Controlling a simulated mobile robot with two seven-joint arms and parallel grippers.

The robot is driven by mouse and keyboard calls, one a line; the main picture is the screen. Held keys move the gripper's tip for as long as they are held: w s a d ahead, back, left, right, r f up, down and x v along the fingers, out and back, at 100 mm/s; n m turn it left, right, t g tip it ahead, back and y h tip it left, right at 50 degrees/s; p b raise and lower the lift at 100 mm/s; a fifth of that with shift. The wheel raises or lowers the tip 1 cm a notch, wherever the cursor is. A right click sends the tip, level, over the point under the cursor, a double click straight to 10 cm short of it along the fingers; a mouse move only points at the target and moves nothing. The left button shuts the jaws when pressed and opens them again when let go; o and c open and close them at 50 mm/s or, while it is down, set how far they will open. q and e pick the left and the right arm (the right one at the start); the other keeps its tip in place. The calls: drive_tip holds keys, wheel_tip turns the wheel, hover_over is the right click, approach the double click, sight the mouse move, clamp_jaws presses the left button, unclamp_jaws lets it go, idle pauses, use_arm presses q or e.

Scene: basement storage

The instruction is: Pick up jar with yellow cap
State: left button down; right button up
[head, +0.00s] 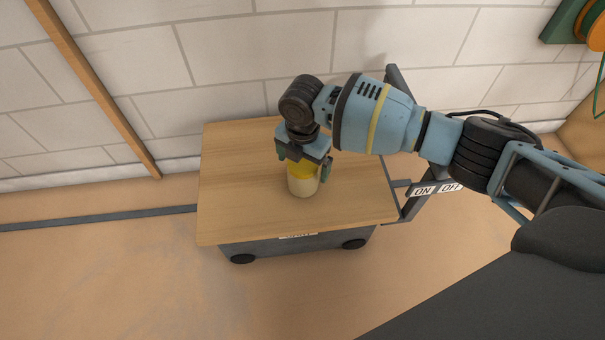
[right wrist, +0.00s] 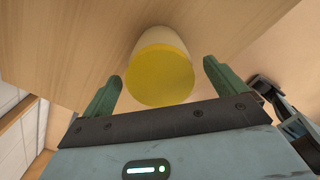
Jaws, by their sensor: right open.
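The jar (head: 302,186) is pale cream with a yellow cap (head: 300,168) and stands upright on a wooden-topped cart (head: 235,205). My right gripper (head: 306,168) is above the jar, pointing down, and partly hides its cap. In the right wrist view the round yellow cap (right wrist: 160,76) lies just beyond and between the two green fingertips (right wrist: 162,80), with the cream body (right wrist: 160,37) behind it. The fingers are spread apart, with a gap visible on each side of the cap. My left gripper is not in view.
The cart has dark wheels and stands near a white block wall (head: 230,50). A wooden plank (head: 95,90) leans on the wall at left. An ON/OFF label (head: 437,189) is right of the cart. The wooden top around the jar is clear.

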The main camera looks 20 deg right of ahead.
drive_tip(key=shift+a+f+b, duration=0.1)
drive_tip(key=shift+f+b, duration=1.45)
drive_tip(key=shift+f, duration=1)
drive_tip(key=shift+c, duration=0.5)
drive_tip(key=c, duration=1.2)
